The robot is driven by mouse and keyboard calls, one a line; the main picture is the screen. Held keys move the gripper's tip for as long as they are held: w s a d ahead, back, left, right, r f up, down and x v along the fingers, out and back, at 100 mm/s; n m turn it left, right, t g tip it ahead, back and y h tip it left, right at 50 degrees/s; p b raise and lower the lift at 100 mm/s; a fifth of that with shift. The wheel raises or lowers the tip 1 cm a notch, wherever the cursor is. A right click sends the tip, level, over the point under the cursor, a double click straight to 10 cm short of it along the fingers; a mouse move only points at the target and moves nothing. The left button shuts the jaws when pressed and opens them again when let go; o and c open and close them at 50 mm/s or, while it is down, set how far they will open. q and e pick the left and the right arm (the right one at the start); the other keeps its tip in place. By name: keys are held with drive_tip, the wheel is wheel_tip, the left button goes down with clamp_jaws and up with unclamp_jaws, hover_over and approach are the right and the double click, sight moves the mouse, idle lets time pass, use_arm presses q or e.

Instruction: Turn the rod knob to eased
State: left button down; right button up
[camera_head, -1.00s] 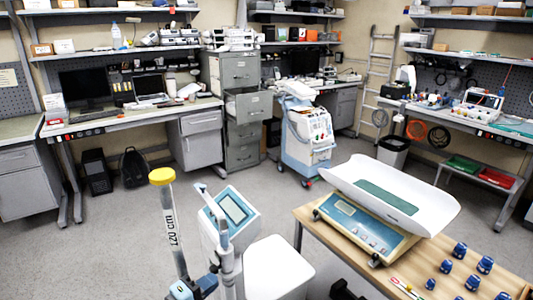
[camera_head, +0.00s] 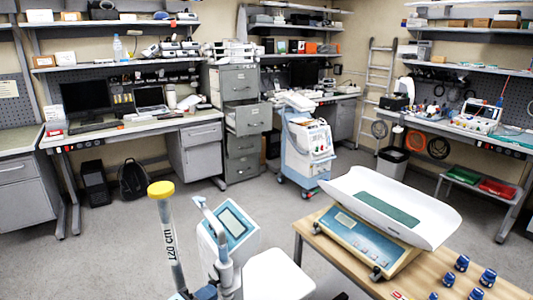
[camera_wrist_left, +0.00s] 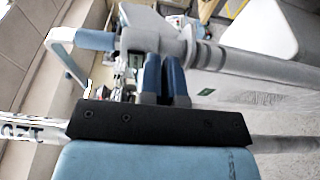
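In the left wrist view the collar (camera_wrist_left: 198,54) lies just beyond my left gripper (camera_wrist_left: 164,62). Its two dark blue fingers point at the collar, close together with a narrow gap. No knob can be told apart there; the fingertips may hide it. In the head view only part of my left gripper (camera_head: 205,292) shows, low beside the post.
A wooden table (camera_head: 345,257) at the right carries a white-tray baby scale (camera_head: 360,243) and several blue items. A white curved handle (camera_wrist_left: 62,58) with a blue grip stands close by the collar. The floor behind is largely clear.

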use_arm(q)
drive_tip(key=v, duration=0.1)
drive_tip(key=b+v, duration=0.1)
drive_tip(key=v, duration=0.3)
drive_tip(key=shift+w+a+b, duration=0.25)
drive_tip(key=shift+a+b, duration=0.1)
drive_tip(key=shift+a, duration=0.1)
drive_tip(key=shift+f, duration=0.1)
